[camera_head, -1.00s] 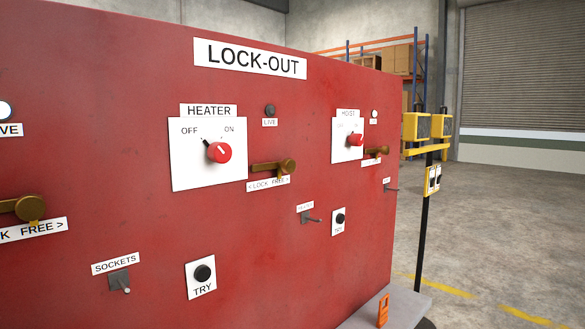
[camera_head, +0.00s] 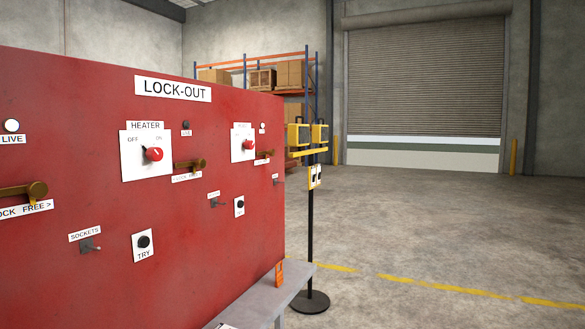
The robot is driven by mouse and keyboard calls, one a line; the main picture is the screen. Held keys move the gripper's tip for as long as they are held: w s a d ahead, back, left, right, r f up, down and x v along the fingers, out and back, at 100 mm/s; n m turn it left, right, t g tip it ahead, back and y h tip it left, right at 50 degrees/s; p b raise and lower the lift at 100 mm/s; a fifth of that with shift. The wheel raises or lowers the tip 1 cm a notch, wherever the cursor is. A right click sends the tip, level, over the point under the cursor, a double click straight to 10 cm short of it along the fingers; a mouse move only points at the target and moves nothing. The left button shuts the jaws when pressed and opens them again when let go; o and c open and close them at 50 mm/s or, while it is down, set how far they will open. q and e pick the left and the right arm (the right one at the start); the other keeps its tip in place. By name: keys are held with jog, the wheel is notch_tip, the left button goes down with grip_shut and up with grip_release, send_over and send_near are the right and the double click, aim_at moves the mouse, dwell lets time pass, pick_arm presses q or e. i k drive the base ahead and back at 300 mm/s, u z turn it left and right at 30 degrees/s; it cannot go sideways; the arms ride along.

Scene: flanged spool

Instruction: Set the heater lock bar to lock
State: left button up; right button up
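The heater lock bar (camera_head: 190,165) is a brass bar with a round knob at its right end, on the red panel (camera_head: 60,150). It lies about level beside the heater switch plate (camera_head: 133,168), above a LOCK FREE label (camera_head: 186,178) that is too small to read clearly now. The red heater knob (camera_head: 153,154) sits between the OFF and ON marks; its black tip seems to point up-left, towards OFF. Neither of my grippers is in view.
Other brass bars sit at the panel's left edge (camera_head: 25,191) and by the hoist switch (camera_head: 264,154). An orange padlock (camera_head: 279,274) is at the grey shelf (camera_head: 262,300). A black post (camera_head: 310,235) with yellow boxes stands right of the panel. Open floor lies further right.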

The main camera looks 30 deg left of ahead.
aim_at(200, 163)
jog(key=z, duration=1.15)
jog(key=i, duration=0.35)
jog(key=u, duration=0.75)
jog(key=i, duration=1.1)
jog(key=u, duration=1)
